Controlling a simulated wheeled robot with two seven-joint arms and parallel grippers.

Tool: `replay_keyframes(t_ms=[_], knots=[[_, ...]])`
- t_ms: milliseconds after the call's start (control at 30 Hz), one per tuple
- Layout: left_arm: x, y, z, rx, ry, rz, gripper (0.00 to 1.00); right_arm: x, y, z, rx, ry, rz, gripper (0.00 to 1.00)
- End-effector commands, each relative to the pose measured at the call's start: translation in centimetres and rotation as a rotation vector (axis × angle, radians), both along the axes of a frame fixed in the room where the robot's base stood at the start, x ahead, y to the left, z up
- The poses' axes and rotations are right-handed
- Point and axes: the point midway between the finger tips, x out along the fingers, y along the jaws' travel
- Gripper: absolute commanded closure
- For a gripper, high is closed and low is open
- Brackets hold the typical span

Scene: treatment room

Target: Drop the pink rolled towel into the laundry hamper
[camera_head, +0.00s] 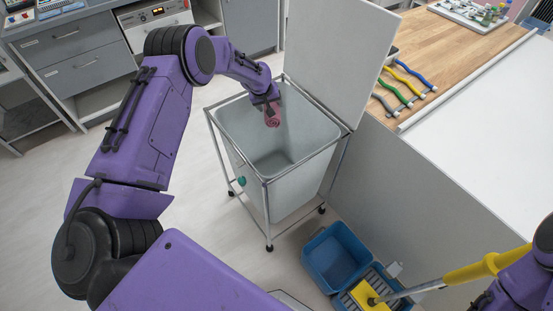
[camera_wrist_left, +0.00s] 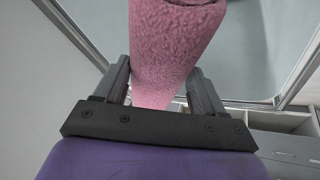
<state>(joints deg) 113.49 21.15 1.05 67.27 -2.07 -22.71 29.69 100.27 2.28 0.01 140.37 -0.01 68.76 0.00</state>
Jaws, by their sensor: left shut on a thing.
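The pink rolled towel (camera_head: 272,118) hangs from my left gripper (camera_head: 268,101), over the open laundry hamper (camera_head: 241,151). The hamper is a grey bin in a wheeled metal frame, with its white lid (camera_head: 339,58) raised. In the left wrist view the towel (camera_wrist_left: 172,50) sits between both fingers of my left gripper (camera_wrist_left: 160,88), which is shut on it. The towel appears within the hamper's rim outline and apart from its walls. My right arm shows at the lower right edge; its gripper is not clearly visible.
A blue mop bucket (camera_head: 331,257) stands on the floor right of the hamper. A yellow handle (camera_head: 485,268) crosses the lower right. A wooden counter (camera_head: 460,55) with coloured tubes lies at right. Grey drawers (camera_head: 75,50) stand behind at left.

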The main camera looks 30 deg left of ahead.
Motion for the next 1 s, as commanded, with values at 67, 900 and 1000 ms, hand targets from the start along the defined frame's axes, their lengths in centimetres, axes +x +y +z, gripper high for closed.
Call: replay_keyframes(t_ms=[67,900,1000], knots=[[0.1,0.3,-0.5,0.000,0.000,0.009,0.63,0.0,0.0,-0.3,0.000,0.000,0.000,0.57],[0.1,0.2,-6.0,0.000,-0.001,0.005,0.01,0.0,0.0,-4.9,0.000,0.000,0.000,0.57],[0.1,0.2,-6.0,0.000,-0.001,0.005,0.01,0.0,0.0,-4.9,0.000,0.000,0.000,0.57]])
